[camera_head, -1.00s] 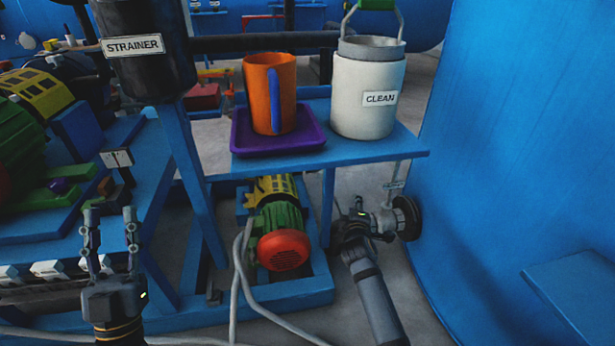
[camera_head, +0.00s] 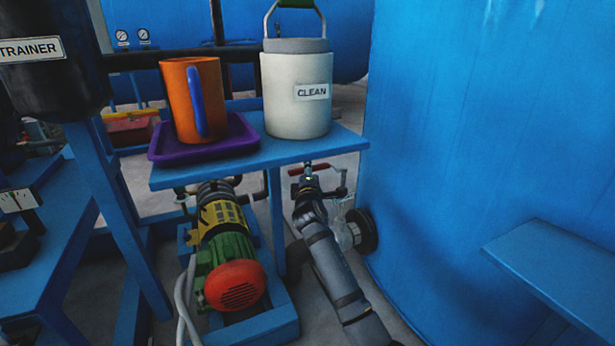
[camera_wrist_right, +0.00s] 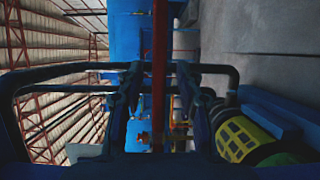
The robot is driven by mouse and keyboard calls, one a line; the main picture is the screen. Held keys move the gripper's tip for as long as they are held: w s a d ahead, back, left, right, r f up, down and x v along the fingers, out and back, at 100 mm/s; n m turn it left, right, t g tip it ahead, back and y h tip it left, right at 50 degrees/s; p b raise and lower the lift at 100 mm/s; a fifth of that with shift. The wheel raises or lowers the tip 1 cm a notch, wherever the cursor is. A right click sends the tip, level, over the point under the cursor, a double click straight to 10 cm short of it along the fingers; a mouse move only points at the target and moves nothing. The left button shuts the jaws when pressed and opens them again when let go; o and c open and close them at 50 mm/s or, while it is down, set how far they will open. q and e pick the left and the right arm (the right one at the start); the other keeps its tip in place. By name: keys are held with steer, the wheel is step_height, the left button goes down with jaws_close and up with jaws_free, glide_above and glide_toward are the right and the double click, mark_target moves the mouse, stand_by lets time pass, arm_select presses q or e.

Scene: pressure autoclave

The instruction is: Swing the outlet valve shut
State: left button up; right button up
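The outlet valve's grey body (camera_head: 348,234) sits beside a dark round flange (camera_head: 366,230) at the foot of the big blue tank. A red lever bar (camera_head: 323,166) shows just above and left of it, under the table edge. My right gripper (camera_head: 308,177) is at this bar, partly hidden by its own arm. In the right wrist view, the red bar (camera_wrist_right: 159,50) runs between the two spread fingers of the right gripper (camera_wrist_right: 159,78), with gaps on both sides. Whether the bar is fully inside the fingers is unclear. My left gripper is out of view.
A blue table (camera_head: 255,162) above the valve holds a purple tray (camera_head: 165,160), an orange mug (camera_head: 180,100) and a white CLEAN container (camera_head: 290,105). A green pump motor with a red end (camera_head: 235,285) stands left of my right arm. A blue ledge (camera_head: 560,265) juts out at right.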

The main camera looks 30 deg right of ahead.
steer(key=shift+w+d, duration=0.25)
steer(key=shift+w, duration=0.15)
jaws_close()
